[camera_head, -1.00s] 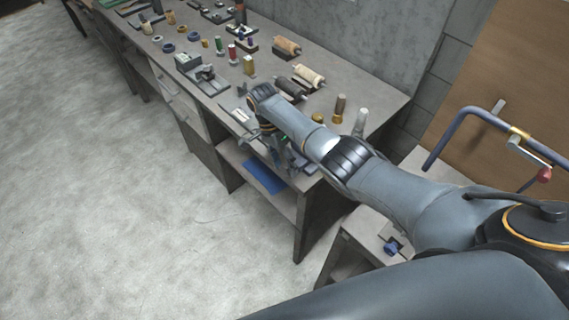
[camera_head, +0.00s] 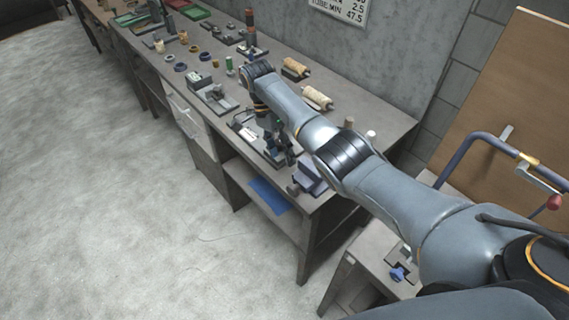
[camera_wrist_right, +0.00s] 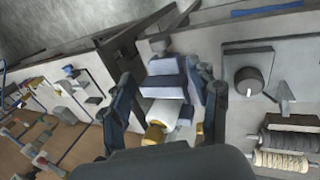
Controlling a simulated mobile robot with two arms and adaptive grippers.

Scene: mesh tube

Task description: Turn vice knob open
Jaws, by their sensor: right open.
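The vice (camera_head: 308,178) is a bluish block at the front edge of the workbench, with a small dark knob (camera_head: 293,189) on its front side. My right gripper (camera_head: 285,157) hangs over the bench just left of the vice, pointing down. In the wrist view the two fingers are apart, and the vice (camera_wrist_right: 166,88) shows between and beyond the fingertips (camera_wrist_right: 166,78). The dark grey knob (camera_wrist_right: 160,43) lies past the fingertips, and no finger touches it visibly. My right arm hides part of the bench behind the vice. My left gripper is out of view.
A flat device with a round dial (camera_wrist_right: 250,82) lies beside the gripper. A blue pad (camera_head: 268,195) lies on the lower shelf. The floor (camera_head: 120,200) in front is clear.

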